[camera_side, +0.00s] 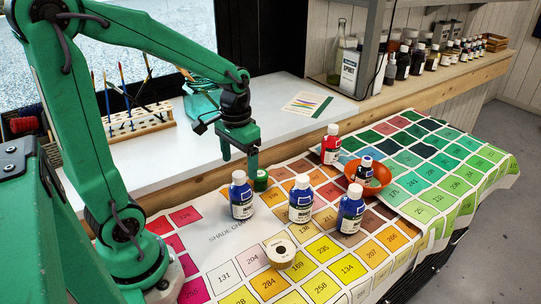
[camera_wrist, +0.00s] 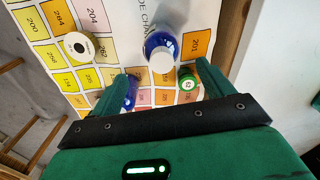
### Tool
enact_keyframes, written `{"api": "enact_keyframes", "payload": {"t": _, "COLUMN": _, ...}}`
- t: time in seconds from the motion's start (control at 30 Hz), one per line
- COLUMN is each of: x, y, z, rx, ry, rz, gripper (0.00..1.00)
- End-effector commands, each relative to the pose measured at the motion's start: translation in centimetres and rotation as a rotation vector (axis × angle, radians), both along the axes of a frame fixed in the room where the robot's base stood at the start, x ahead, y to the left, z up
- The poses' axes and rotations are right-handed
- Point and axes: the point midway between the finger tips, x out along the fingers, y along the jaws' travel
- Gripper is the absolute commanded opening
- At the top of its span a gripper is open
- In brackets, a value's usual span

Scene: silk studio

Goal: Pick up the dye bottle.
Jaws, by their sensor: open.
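Three blue dye bottles with white caps stand upright on the shade chart: a left one (camera_side: 242,198), a middle one (camera_side: 301,203) and a right one (camera_side: 350,212). A red bottle (camera_side: 330,148) stands farther back, and a small dark-blue bottle (camera_side: 364,172) is at the orange bowl. The task does not say which bottle. My gripper (camera_side: 240,160) is open and empty, pointing down above and behind the left bottle. In the wrist view, one blue bottle (camera_wrist: 162,42) is beyond the gap between my fingers (camera_wrist: 165,76); another (camera_wrist: 131,92) is partly hidden by the left finger.
A green spool (camera_side: 261,180) sits just below my gripper, behind the left bottle. A cream roll (camera_side: 280,251) lies in front of the bottles. The orange bowl (camera_side: 380,174) is at the right. The chart's left front is clear.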

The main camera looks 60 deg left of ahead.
Motion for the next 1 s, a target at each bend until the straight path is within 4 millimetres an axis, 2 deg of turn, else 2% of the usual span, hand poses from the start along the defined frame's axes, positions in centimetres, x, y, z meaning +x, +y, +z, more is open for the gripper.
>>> {"api": "enact_keyframes", "payload": {"t": 0.17, "x": -0.1, "y": 0.0, "z": -1.4, "rx": 0.0, "ry": 0.001, "rz": 0.0, "gripper": 0.8}}
{"api": "enact_keyframes", "payload": {"t": 0.47, "x": -0.1, "y": 0.0, "z": -1.9, "rx": 0.0, "ry": 0.001, "rz": 0.0, "gripper": 0.8}}
{"api": "enact_keyframes", "payload": {"t": 0.8, "x": -0.2, "y": 0.3, "z": -5.4, "rx": -0.001, "ry": 0.003, "rz": -0.001, "gripper": 0.8}}
{"api": "enact_keyframes", "payload": {"t": 1.0, "x": -0.2, "y": 0.3, "z": -6.6, "rx": 0.0, "ry": 0.0, "rz": 0.0, "gripper": 0.8}}
